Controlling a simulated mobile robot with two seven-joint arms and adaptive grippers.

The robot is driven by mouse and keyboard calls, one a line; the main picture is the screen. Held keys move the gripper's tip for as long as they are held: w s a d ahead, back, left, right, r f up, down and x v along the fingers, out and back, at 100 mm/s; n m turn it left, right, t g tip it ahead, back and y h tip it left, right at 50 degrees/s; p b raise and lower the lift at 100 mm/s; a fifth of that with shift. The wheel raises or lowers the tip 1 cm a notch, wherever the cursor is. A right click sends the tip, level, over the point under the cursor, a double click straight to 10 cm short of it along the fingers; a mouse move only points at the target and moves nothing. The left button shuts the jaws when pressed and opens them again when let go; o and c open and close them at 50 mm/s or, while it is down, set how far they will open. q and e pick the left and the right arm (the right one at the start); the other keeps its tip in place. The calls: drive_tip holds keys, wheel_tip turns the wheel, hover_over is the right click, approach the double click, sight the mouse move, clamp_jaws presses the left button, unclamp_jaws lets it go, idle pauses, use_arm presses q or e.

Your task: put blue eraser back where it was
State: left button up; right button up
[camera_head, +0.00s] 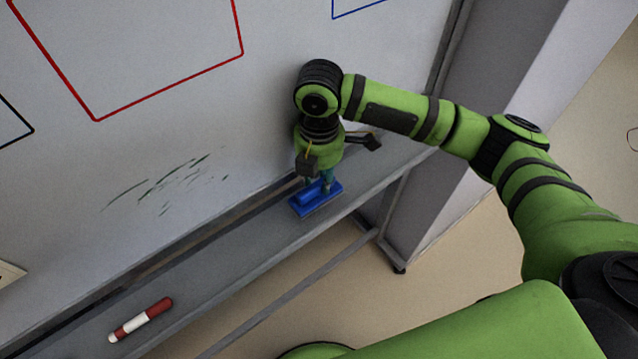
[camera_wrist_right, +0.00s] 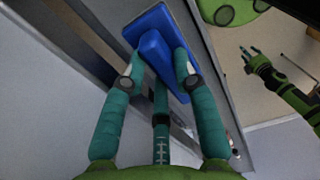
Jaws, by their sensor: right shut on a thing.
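The blue eraser (camera_head: 306,201) has a flat base and a raised handle. In the head view it is at the grey ledge (camera_head: 235,240) below the whiteboard, toward the ledge's right end. I cannot tell whether it rests on the ledge or hangs just above it. My right gripper (camera_head: 319,182) points down and is shut on the eraser. In the right wrist view, its teal fingers (camera_wrist_right: 158,65) are on both sides of the eraser's handle (camera_wrist_right: 155,46). My left gripper (camera_wrist_right: 246,53) shows small at the right of that view, away from the eraser; its opening is unclear.
A red and white marker (camera_head: 141,319) lies on the ledge at the lower left. The whiteboard (camera_head: 200,120) has dark scribbles (camera_head: 170,182) and red, blue and black outlines. A grey post stands beyond the ledge's right end. The ledge between marker and eraser is clear.

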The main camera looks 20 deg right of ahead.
sight(320, 189)
wheel_tip(320, 189, down, 3)
drive_tip(key=shift+s+f+p, duration=0.15)
drive_tip(key=shift+p, duration=0.6)
drive_tip(key=shift+f, duration=0.35)
drive_tip(key=o, duration=1)
use_arm(q)
drive_tip(key=shift+s+r, duration=0.1)
drive_tip(key=shift+r, duration=0.7)
use_arm(e)
wheel_tip(320, 189, up, 11)
drive_tip(key=b, duration=0.3)
drive_tip(key=shift+f+b, duration=0.1)
drive_tip(key=shift+b, duration=0.25)
use_arm(q)
drive_tip(key=shift+f, duration=1.85)
use_arm(e)
drive_tip(key=shift+r, duration=0.65)
